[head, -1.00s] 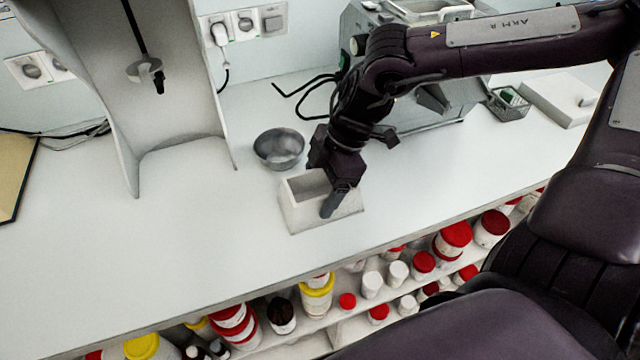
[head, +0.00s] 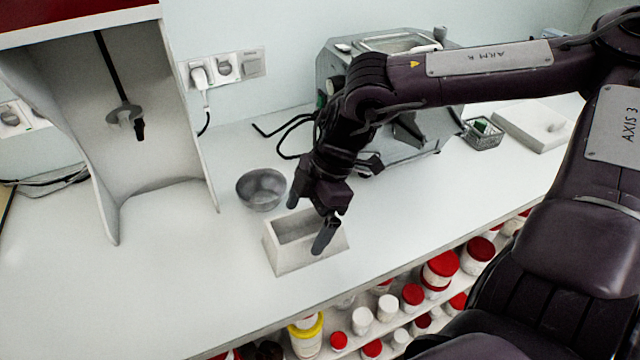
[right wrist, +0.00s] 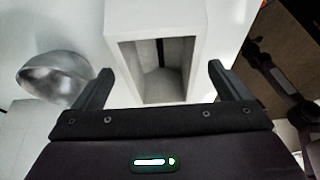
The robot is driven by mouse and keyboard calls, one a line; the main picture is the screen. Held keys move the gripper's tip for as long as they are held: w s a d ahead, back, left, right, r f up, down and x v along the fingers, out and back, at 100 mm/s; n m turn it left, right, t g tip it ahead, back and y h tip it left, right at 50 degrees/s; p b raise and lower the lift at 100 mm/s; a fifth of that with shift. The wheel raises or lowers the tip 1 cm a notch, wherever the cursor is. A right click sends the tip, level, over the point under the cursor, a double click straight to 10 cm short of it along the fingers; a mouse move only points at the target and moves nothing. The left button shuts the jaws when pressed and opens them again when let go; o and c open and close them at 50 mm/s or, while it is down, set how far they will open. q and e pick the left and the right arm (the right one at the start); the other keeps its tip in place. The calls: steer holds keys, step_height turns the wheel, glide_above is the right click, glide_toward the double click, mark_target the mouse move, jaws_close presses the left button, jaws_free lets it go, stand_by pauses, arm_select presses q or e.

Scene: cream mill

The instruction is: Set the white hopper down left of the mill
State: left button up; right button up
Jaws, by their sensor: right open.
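The white hopper (head: 305,257) is an open-topped box standing upright on the white counter, left of and in front of the grey mill (head: 440,125). In the right wrist view the hopper (right wrist: 196,30) lies between and beyond the fingertips. My right gripper (head: 308,225) is open above the hopper, its fingers spread apart. The right wrist view shows the gripper (right wrist: 160,82) with clear gaps between its fingers and the hopper walls. The mill is partly hidden behind my right arm. My left gripper is not in the head view.
A metal bowl (head: 261,189) stands just behind and left of the hopper. A tall white stand (head: 160,195) is further left. A wire basket (head: 482,134) and a white slab (head: 533,125) are at the right. Bottles fill a shelf below the counter edge. The front-left counter is clear.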

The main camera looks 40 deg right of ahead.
steer(key=v, duration=1)
